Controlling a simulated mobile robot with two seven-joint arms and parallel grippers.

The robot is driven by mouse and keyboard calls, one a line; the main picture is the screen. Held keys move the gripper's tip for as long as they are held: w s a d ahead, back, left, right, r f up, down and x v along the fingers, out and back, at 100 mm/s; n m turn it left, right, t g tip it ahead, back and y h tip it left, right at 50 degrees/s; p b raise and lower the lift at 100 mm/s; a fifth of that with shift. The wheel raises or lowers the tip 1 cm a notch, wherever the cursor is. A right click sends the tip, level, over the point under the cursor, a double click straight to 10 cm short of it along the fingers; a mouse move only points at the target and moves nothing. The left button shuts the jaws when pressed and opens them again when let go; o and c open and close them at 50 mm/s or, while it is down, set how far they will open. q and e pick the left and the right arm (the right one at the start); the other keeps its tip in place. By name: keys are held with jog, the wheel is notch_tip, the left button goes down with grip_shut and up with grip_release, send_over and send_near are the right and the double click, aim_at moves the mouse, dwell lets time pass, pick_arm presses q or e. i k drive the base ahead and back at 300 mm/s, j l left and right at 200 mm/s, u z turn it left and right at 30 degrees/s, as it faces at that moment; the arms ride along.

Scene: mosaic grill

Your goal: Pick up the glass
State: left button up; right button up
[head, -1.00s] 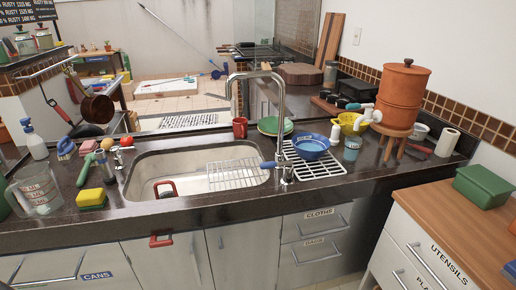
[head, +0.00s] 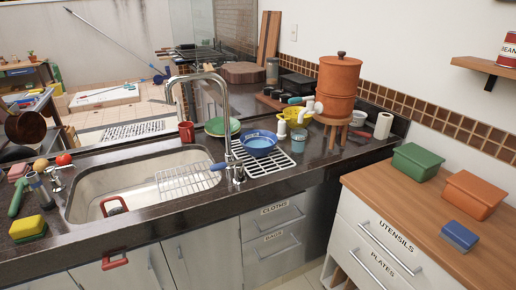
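A small grey-blue cup (head: 297,141), which looks like a glass, stands upright on the dark counter. It is between the blue bowl (head: 259,142) and the wooden stand of the clay water filter (head: 339,85). The white tap of the filter is above and behind it. It is small in the picture, so I cannot tell its material for sure. Neither of my grippers is in view.
The sink (head: 130,180) with its tall faucet (head: 222,110) lies left of the white drying rack (head: 262,160). A yellow colander (head: 294,116) is close behind the cup. A wooden-topped cabinet (head: 420,210) with several boxes stands at right. The counter's front edge right of the rack is clear.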

aim_at(298, 142)
jog(key=i+l+u, duration=0.7)
